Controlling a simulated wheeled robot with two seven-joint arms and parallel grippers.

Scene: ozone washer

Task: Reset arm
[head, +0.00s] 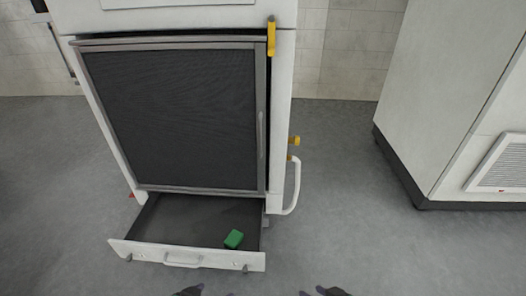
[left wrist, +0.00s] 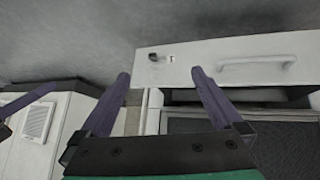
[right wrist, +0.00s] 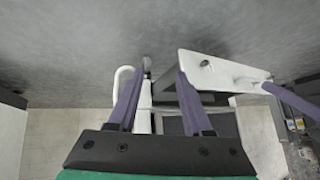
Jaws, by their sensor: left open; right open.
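My right gripper (head: 325,291) shows only as dark fingertips at the bottom edge of the head view, right of the drawer. In the right wrist view (right wrist: 158,75) its two purple fingers are apart with nothing held. My left gripper (head: 189,291) shows as fingertips at the bottom edge, in front of the drawer. In the left wrist view (left wrist: 160,76) its fingers are also apart and empty. Both arms are mostly out of the head view.
The white machine (head: 281,85) has a dark mesh door (head: 175,120). A white cabinet (head: 430,100) stands at right. Floor between is clear.

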